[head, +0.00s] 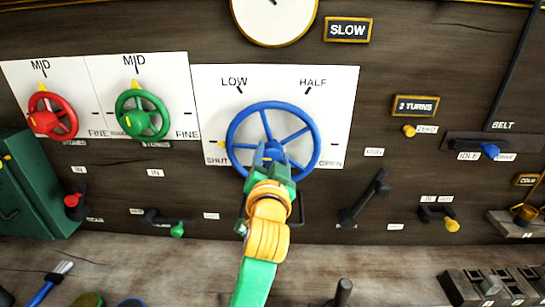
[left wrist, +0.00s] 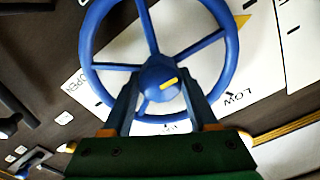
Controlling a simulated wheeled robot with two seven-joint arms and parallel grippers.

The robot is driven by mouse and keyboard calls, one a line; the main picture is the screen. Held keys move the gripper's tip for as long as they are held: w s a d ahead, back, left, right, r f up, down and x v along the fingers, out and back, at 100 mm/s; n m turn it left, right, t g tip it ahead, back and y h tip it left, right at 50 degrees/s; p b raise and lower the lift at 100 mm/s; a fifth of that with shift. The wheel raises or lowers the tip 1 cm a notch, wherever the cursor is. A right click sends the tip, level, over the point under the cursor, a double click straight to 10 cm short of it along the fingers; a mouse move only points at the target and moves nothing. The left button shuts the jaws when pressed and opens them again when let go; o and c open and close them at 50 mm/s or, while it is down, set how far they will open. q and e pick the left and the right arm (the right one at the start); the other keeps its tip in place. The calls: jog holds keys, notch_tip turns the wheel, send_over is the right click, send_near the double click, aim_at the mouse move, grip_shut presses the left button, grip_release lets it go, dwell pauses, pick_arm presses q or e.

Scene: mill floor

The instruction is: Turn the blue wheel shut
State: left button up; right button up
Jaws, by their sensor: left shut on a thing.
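The blue wheel (head: 271,106) is a spoked handwheel on a white panel of the dark wall, centre in the head view. Its dial reads SHUT at lower left, LOW and HALF above, OPEN at lower right. The wheel's yellow pointer (head: 221,144) is at the left, beside the SHUT label. My left gripper (head: 271,153) is shut on the wheel at its middle. In the left wrist view its two fingers stand either side of the blue hub (left wrist: 160,77), which has a yellow mark. The exact contact is partly hidden. My right gripper is not in view.
A red wheel (head: 70,116) and a green wheel (head: 157,104) are to the left, both pointing at MID. A black lever (head: 366,198) is right of my arm. A brush (head: 52,281) lies on the bench below. A green box (head: 40,190) stands far left.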

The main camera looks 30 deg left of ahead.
pick_arm(q)
jog(key=shift+r+n, duration=0.3)
jog(key=shift+n, duration=0.1)
jog(key=o, duration=1.1)
jog(key=shift+o, duration=1.3)
jog(key=shift+f, duration=0.1)
jog(key=shift+w+a+f, duration=0.1)
